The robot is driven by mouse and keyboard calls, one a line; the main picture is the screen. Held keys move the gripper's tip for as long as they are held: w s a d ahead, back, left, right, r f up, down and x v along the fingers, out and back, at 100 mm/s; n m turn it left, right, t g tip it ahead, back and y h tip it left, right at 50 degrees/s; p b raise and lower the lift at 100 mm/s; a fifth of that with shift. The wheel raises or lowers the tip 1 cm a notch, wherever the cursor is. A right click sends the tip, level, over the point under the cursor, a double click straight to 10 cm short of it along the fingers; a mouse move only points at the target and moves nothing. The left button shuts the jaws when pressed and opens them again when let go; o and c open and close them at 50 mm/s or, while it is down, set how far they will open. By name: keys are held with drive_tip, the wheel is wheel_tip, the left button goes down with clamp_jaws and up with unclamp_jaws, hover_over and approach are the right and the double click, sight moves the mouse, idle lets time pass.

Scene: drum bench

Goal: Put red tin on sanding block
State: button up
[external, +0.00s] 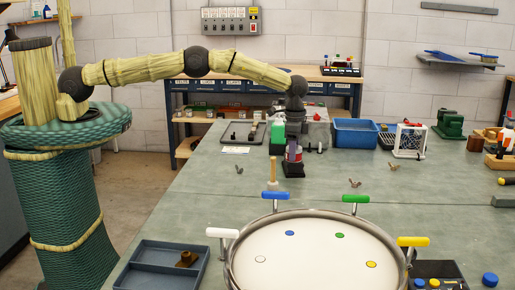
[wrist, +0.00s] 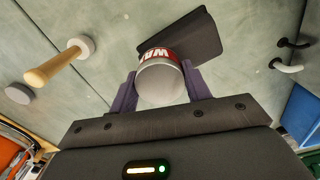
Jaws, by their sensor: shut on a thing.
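A red-labelled tin (wrist: 160,75) is clamped between the two purple fingers of my gripper (wrist: 158,88) in the wrist view. Its pale round end faces the camera. In the external view my gripper (external: 293,150) points straight down, and a little of the red tin (external: 298,156) shows between the fingers. A dark block (external: 293,171), which looks like the sanding block, lies on the bench directly below. The block (wrist: 195,38) also shows behind the tin in the wrist view, lying at an angle. I cannot tell whether the tin touches it.
A wooden-handled tool (external: 272,174) stands just left and in front of the block. A large drum (external: 315,250) with coloured clamps fills the bench's front. A blue bin (external: 355,133) and a white rack (external: 409,141) stand behind right. Small wing nuts lie around; the bench between is clear.

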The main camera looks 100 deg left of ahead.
drive_tip(key=shift+f, duration=0.2)
drive_tip(key=o, duration=1.1)
drive_tip(key=shift+r, duration=0.1)
wheel_tip(320, 180, up, 12)
drive_tip(key=b, duration=0.1)
drive_tip(key=shift+r, duration=0.1)
